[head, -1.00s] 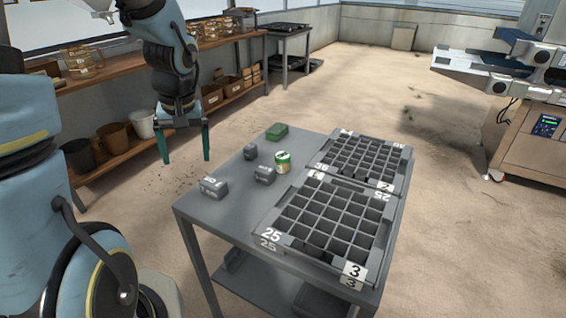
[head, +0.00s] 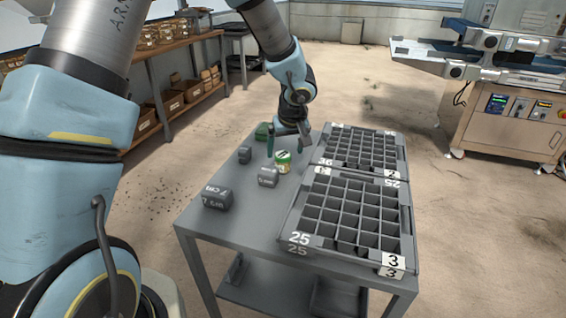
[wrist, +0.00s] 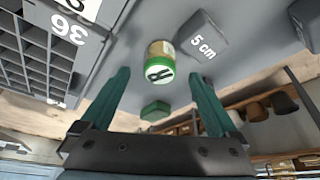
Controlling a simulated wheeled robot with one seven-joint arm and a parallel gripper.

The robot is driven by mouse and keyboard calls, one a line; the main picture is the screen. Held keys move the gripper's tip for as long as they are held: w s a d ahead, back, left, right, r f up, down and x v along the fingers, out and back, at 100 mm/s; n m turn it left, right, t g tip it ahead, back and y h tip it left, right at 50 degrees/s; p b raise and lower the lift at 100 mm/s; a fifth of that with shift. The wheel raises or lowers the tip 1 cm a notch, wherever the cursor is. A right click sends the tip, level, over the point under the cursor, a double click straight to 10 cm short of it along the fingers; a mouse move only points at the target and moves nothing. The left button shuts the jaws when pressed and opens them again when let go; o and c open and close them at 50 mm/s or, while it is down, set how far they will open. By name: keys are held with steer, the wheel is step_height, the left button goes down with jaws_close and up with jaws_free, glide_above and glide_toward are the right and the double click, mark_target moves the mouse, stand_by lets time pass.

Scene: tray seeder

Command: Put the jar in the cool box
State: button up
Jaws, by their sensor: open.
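The jar (head: 283,162), with a green lid and a pale label, stands upright on the grey table among small blocks. In the wrist view the jar (wrist: 159,66) shows lid-on, beyond and between the fingertips. My gripper (head: 285,150) is open and empty, with its green fingers over the table beside the jar. In the wrist view my gripper (wrist: 158,85) has one finger on each side of the picture, with the jar between but not gripped. I cannot make out a cool box in either view.
Grey blocks (head: 217,197) and a green block (head: 263,131) lie on the table (head: 235,239). Another grey block (wrist: 203,36) marked 5 cm is close beside the jar. Two seed trays (head: 303,225) fill the table's right side. A shelf with pots stands behind; a machine (head: 510,105) stands at right.

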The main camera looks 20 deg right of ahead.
mark_target(283, 155)
steer(key=shift+w+p+x, duration=0.15)
steer(key=shift+p+x, duration=0.35)
steer(key=shift+x, duration=0.95)
steer(key=shift+w+p+x, duration=0.15)
steer(key=shift+p+x, duration=0.3)
steer(key=shift+x, duration=1.05)
steer(key=shift+r, duration=0.2)
jaws_close()
steer(key=shift+d, duration=0.1)
